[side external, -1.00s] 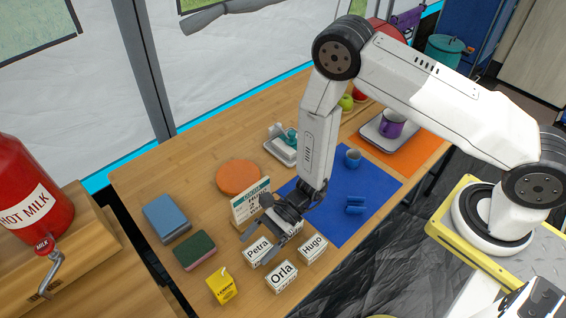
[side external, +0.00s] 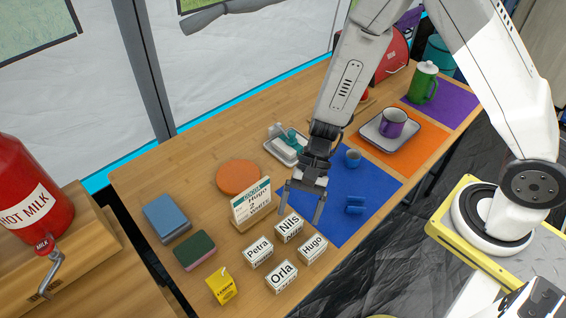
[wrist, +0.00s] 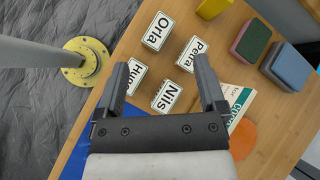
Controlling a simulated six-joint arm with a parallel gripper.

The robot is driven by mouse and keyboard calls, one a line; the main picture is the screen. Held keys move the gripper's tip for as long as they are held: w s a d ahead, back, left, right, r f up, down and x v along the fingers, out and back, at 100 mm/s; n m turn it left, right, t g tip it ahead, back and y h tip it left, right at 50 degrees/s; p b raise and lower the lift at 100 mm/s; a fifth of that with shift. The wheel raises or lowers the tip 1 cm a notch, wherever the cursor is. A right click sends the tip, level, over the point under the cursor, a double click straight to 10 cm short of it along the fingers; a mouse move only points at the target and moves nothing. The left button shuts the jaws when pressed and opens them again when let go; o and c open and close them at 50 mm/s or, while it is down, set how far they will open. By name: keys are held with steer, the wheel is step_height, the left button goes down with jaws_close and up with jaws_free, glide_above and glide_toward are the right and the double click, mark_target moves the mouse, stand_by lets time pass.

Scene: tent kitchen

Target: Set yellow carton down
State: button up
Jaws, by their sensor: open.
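The yellow carton (side external: 221,286) stands upright on the table near its front left edge, left of the name blocks. It also shows partly at the top of the wrist view (wrist: 294,6). My gripper (side external: 303,205) is open and empty, above the left edge of the blue mat (side external: 345,222), well right of the carton. In the wrist view my gripper (wrist: 160,85) has its fingers wide apart, with the Nils block (wrist: 167,97) seen between them. I cannot tell how high the fingertips are above the table.
Name blocks Petra (side external: 258,252), Orla (side external: 282,275) and Hugo (side external: 313,248) stand near my gripper. A small sign (side external: 252,202) stands behind them. A green sponge (side external: 195,250) and a blue one (side external: 167,217) lie left.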

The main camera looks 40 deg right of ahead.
steer(key=d+r+n+t+h, duration=0.3)
steer(key=d+r+n+h, duration=0.1)
steer(key=d, duration=0.4)
steer(key=d+r+n+t+h, duration=0.3)
steer(key=d+r+n+h, duration=0.1)
steer(key=d+r, duration=0.3)
steer(key=shift+d+n, duration=0.8)
steer(key=shift+d, duration=0.2)
steer(key=shift+s+r, duration=0.1)
